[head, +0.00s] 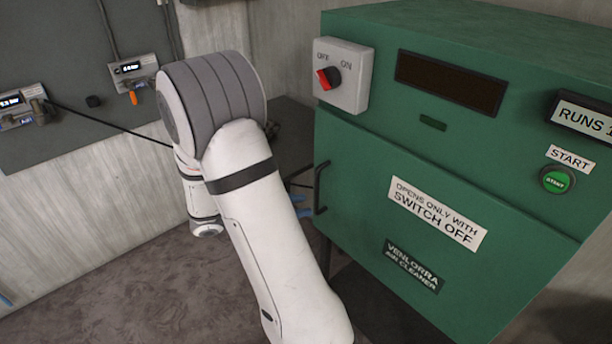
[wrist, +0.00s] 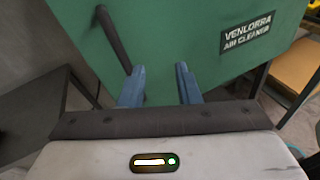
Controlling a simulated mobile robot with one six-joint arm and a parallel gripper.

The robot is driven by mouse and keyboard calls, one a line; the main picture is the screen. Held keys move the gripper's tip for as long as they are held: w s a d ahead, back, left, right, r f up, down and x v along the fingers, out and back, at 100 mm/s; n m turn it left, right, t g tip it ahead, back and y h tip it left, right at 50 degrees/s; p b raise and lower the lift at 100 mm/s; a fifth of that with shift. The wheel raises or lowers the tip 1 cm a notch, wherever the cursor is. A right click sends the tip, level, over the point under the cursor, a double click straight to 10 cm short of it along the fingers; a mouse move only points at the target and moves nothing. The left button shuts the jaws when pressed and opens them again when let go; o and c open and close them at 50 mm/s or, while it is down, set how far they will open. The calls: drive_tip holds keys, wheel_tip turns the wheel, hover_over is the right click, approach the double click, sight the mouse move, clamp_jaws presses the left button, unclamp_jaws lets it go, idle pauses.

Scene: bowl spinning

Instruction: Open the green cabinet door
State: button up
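The green cabinet door (head: 420,225) looks shut, flush with the cabinet front. Its dark bar handle (head: 320,188) is at the door's left edge. The handle also shows in the wrist view (wrist: 115,40), up and left of my gripper's fingers. My gripper (wrist: 160,82) has two blue fingers spread apart with nothing between them, in front of the lower door. In the head view my arm hides most of the gripper. A switch box (head: 343,75) above the door has a red and black knob (head: 328,77), its red part on the left, OFF side. A label (head: 437,213) reads "OPENS ONLY WITH SWITCH OFF".
A green START button (head: 557,179) and a dark display (head: 450,82) are on the cabinet's upper front. A grey wall panel (head: 60,90) with small devices and cables is at the left. A wooden surface (wrist: 296,66) stands at the right of the wrist view.

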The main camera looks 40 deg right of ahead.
drive_tip(key=w+n+t+h, duration=0.2)
drive_tip(key=w+n, duration=0.1)
drive_tip(key=w, duration=0.1)
drive_tip(key=p, duration=0.3)
hover_over(316, 211)
drive_tip(key=shift+w+d+f+h, duration=0.2)
drive_tip(key=shift+d+f+h, duration=0.1)
drive_tip(key=shift+f, duration=0.15)
drive_tip(key=shift+c, duration=0.5)
clamp_jaws()
drive_tip(key=shift+a, duration=0.15)
